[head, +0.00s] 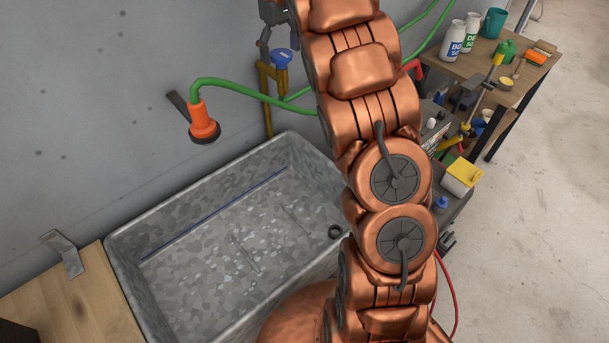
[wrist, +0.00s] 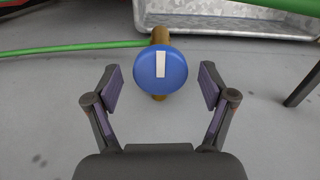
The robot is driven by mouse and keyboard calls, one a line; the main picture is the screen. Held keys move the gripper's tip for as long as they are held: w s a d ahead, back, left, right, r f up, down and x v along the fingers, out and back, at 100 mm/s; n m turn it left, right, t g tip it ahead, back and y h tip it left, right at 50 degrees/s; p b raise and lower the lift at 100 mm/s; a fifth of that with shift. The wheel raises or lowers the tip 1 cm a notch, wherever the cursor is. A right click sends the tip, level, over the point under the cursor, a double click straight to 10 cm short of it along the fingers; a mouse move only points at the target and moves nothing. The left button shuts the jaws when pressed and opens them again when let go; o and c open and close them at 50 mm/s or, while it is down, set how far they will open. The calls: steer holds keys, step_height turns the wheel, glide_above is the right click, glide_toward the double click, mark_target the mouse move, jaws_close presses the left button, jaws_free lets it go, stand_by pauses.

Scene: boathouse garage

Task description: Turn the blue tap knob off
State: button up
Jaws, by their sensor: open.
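The blue tap knob (wrist: 160,77) is round, with a white bar mark on its face, and sits on a brass tap. In the wrist view the bar runs up and down in the picture. In the head view the knob (head: 281,58) is on the brass pipe (head: 266,98) at the wall, above the basin's back right corner. My gripper (wrist: 160,88) is open, one finger on each side of the knob, with gaps on both sides. I see no contact. In the head view only part of my gripper (head: 272,14) shows at the top edge, just above the knob.
A grey metal basin (head: 125,240) stands below the tap. A green hose (head: 235,87) with an orange nozzle (head: 203,125) hangs at the wall. A wooden workbench (head: 450,62) with bottles and tools is at the right. Bare concrete floor (head: 540,210) lies right of my arm.

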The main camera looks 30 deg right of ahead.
mark_target(280, 54)
steer(key=n, duration=0.2)
steer(key=shift+n, duration=0.3)
step_height(280, 54, up, 2)
steer(key=shift+r, duration=0.15)
step_height(280, 54, up, 6)
steer(key=p, duration=0.5)
steer(key=shift+s+a+f, duration=0.15)
steer(key=shift+s+f, duration=0.05)
steer(key=shift+f, duration=0.1)
steer(key=s+a+f+m+b, duration=0.1)
steer(key=s+a+f+b, duration=0.2)
steer(key=s, duration=0.7)
steer(key=s+a+f+m+g+b, duration=0.1)
steer(key=s+a+f+m+b, duration=0.1)
steer(key=s+f, duration=0.5)
steer(key=s+a+f+m+b, duration=0.2)
steer(key=s+a+f+b, duration=0.2)
steer(key=s, duration=0.9)
steer(key=shift+s+a+f, duration=0.2)
steer(key=shift+a+f, duration=0.6)
steer(key=shift+a, duration=0.15)
steer(key=s+a+f, duration=0.2)
steer(key=s+f, duration=0.4)
steer(key=s, duration=0.5)
steer(key=shift+s+f+g, duration=0.15)
steer(key=shift+s+g, duration=0.15)
steer(key=shift+g, duration=0.1)
